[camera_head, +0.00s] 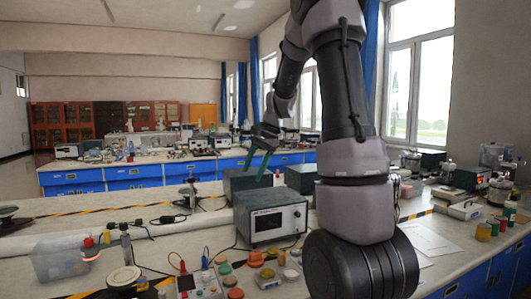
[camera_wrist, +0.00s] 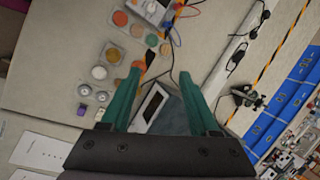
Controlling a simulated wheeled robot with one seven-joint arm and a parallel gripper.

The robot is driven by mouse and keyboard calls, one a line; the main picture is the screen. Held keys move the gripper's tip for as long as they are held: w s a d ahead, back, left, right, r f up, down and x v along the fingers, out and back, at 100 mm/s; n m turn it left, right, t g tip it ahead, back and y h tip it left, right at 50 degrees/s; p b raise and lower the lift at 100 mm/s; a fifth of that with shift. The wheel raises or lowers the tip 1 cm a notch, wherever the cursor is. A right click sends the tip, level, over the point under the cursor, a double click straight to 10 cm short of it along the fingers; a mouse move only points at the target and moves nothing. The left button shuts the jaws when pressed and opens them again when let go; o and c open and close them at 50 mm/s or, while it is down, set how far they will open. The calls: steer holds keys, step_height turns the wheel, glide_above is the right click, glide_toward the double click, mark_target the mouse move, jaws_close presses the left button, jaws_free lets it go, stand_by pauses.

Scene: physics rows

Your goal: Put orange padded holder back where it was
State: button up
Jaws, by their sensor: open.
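Several small round orange pieces sit on the bench; I cannot tell which is the orange padded holder. In the head view one orange piece (camera_head: 235,293) is at the bottom edge and another (camera_head: 256,258) is beside the grey instrument. In the wrist view an orange disc (camera_wrist: 120,18) is at the top and another (camera_wrist: 112,55) lies left of the teal fingers. My gripper (camera_wrist: 161,75) is open, with nothing seen held between its fingers. In the head view my gripper (camera_head: 260,163) is raised above the bench, behind the grey instrument.
A grey instrument box (camera_head: 270,217) stands mid-bench; its face (camera_wrist: 150,106) shows between my fingers. A clear bin (camera_head: 60,260) is at left. A meter with red and blue leads (camera_head: 198,284) is at the front. Papers (camera_head: 428,240) lie at right. Cables cross the bench.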

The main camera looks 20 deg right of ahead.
steer(key=s+a+r+n+t, duration=0.1)
steer(key=s+a+r+n, duration=0.1)
steer(key=s, duration=0.6)
steer(key=s+a+r+n+t+h, duration=0.1)
steer(key=s+a+r+n+t, duration=0.1)
steer(key=s, duration=0.6)
steer(key=s+a+r+n+t, duration=0.1)
steer(key=s+r+n, duration=0.3)
steer(key=s, duration=0.5)
steer(key=shift+a+r+h, duration=0.4)
steer(key=shift+a+r, duration=0.4)
steer(key=shift+r, duration=0.15)
